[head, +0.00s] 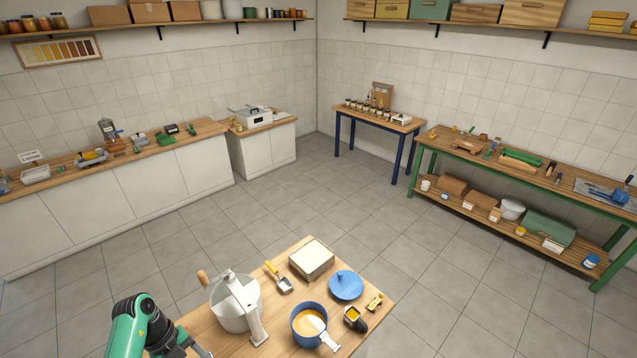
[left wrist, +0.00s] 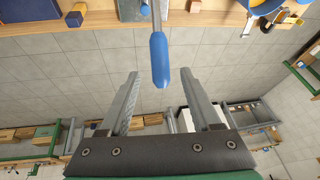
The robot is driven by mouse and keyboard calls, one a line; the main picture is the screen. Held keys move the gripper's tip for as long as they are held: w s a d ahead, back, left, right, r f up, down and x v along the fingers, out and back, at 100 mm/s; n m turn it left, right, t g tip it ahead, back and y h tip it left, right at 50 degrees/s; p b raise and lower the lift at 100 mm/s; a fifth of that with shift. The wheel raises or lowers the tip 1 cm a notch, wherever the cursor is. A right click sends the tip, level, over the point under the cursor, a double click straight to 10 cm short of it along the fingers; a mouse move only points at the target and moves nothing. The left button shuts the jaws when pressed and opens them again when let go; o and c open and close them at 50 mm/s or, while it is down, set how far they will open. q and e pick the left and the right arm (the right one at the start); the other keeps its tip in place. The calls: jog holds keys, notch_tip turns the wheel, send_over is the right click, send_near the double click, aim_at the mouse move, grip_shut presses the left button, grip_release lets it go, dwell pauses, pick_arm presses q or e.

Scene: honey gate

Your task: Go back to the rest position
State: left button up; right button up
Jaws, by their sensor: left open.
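My left arm, with a green link, comes in at the lower left of the head view. My left gripper (head: 196,347) is at the bottom edge there, beside the near wooden table (head: 285,340), partly cut off. In the left wrist view my left gripper (left wrist: 159,77) is open, its two grey fingers spread. A tool with a blue handle (left wrist: 159,60) and a metal shaft shows just beyond and between the fingertips. I see no finger closed on it; its exact distance from them is unclear. My right gripper is in neither view.
On the near table are a metal pot with a crank (head: 236,303), a scoop (head: 279,280), a box (head: 312,258), a blue lid (head: 346,285) and a blue pot with amber contents (head: 309,322). White counters, a blue-legged table and a green bench line the walls. The floor between is clear.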

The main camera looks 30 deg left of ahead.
pick_arm(q)
jog(key=shift+a+r, duration=0.25)
jog(key=shift+r, duration=0.3)
